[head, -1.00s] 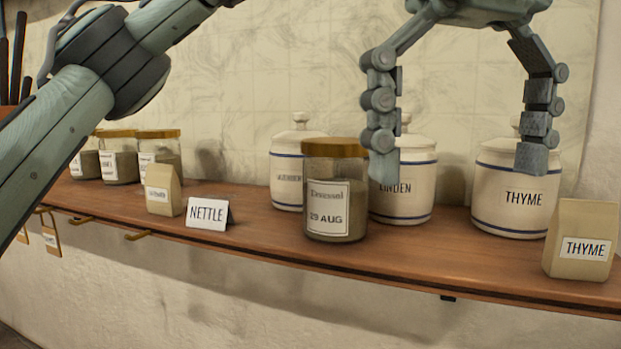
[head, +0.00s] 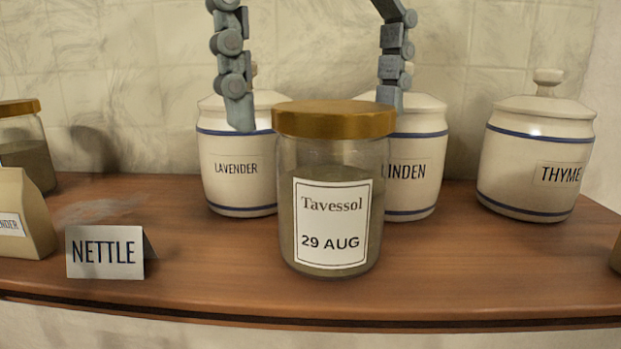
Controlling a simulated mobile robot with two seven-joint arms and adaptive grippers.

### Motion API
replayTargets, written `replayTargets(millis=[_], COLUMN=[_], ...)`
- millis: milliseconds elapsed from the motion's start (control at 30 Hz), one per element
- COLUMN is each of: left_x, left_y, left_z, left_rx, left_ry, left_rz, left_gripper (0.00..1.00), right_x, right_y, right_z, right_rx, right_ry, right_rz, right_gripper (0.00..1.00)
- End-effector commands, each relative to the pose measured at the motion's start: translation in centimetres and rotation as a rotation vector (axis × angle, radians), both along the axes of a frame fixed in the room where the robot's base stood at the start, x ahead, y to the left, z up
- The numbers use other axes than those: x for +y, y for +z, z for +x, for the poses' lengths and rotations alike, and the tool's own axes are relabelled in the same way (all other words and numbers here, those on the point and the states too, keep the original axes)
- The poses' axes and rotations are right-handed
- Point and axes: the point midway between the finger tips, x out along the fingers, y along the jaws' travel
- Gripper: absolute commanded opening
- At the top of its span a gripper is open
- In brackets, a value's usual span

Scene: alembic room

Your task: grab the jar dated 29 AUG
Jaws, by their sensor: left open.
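The jar labelled "Tavessol 29 AUG" (head: 333,222) stands upright on the wooden shelf in the middle of the head view. It is glass with a brown-gold lid and greenish-grey contents. My left gripper (head: 315,114) is open and hangs down from the top edge. Its left finger is left of the lid, in front of the LAVENDER canister in the picture. Its right finger ends by the lid's right edge, where the lid seems to cover part of the tip. I cannot tell whether it touches. The gripper's palm is out of frame. My right gripper is not in view.
White canisters LAVENDER (head: 236,190), LINDEN (head: 418,150) and THYME (head: 532,150) stand behind the jar. A NETTLE card (head: 105,252), a tan packet (head: 22,215) and another lidded jar (head: 25,150) are left.

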Motion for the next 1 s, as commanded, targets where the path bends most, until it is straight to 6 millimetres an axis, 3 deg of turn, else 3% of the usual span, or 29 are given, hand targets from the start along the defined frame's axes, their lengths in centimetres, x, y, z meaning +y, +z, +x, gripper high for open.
replayTargets(millis=[67, 200, 500, 833, 1000], left_x=[0.0, 0.0, -0.4, -0.5, -0.5], left_y=[-1.1, -2.6, -6.6, -7.5, -7.5], left_z=[0.0, 0.1, 0.5, 0.5, 0.5], left_rx=[0.003, 0.002, 0.0, 0.001, 0.001], left_ry=[-0.001, -0.001, 0.001, 0.001, 0.0], left_rz=[0.001, 0.001, 0.001, -0.001, -0.001], left_gripper=[0.98, 0.98, 0.98, 0.98, 0.78], right_x=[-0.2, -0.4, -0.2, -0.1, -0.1], right_y=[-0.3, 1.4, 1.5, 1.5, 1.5], right_z=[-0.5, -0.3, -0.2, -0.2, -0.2], right_rx=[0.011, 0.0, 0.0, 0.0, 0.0], right_ry=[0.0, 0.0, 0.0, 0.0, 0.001], right_rz=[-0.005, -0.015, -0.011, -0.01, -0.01], right_gripper=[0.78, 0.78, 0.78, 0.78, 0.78])
